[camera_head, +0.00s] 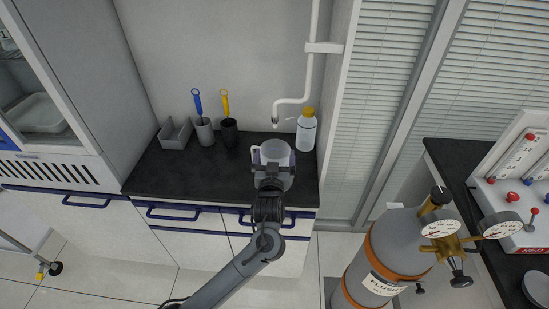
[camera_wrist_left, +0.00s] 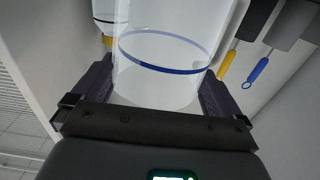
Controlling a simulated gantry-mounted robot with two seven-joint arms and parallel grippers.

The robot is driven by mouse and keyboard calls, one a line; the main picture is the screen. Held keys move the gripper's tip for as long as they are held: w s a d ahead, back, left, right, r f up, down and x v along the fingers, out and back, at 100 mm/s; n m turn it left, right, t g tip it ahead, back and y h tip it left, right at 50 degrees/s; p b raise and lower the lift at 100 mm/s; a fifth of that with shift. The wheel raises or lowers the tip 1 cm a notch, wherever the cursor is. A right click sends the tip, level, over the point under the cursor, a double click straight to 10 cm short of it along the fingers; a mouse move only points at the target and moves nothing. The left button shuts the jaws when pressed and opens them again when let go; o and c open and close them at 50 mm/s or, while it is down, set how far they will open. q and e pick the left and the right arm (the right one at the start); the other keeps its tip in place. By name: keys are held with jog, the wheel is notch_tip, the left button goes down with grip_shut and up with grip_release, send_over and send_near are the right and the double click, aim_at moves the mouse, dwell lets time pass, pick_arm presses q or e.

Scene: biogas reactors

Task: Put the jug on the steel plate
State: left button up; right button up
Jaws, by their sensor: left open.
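The jug (camera_head: 273,151) is clear and whitish, with a handle on its left side. It stands upright on the black worktop near its right end. In the left wrist view the jug (camera_wrist_left: 165,55) shows a blue band and fills the space between the fingers. My left gripper (camera_head: 273,168) is open, its two fingers on either side of the jug; I cannot tell whether they touch it. The gripper hides the jug's lower part. A grey round disc (camera_head: 537,288) on the right-hand bench, cut by the picture edge, may be the steel plate. My right gripper is not in view.
A yellow-capped bottle (camera_head: 306,132) stands close behind the jug on the right. Brush holders (camera_head: 229,132) and a grey bin (camera_head: 175,133) stand to the left. A gas cylinder (camera_head: 375,265) and a red-marked panel (camera_head: 515,185) are on the right. The worktop's left front (camera_head: 175,177) is clear.

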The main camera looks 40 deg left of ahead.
pick_arm(q)
jog(key=p+v, duration=0.2)
jog(key=v, duration=1)
jog(key=s+d+f+m+g+h, duration=0.4)
jog(key=s+d+f+m+h, duration=0.2)
jog(key=s+d+f+h, duration=0.35)
jog(key=s+f+m+g, duration=0.1)
jog(key=s+f+g, duration=0.1)
jog(key=s, duration=0.5)
jog(key=s+f+m+g+h, duration=0.1)
jog(key=s+f+m+g, duration=0.1)
jog(key=s+g, duration=0.3)
jog(key=s+f, duration=0.1)
jog(key=s, duration=0.2)
jog(key=shift+a+f, duration=0.25)
jog(key=shift+f, duration=0.05)
jog(key=shift+r, duration=0.1)
notch_tip(320, 180, up, 37)
jog(key=p, duration=3.7)
jog(key=shift+r, duration=0.15)
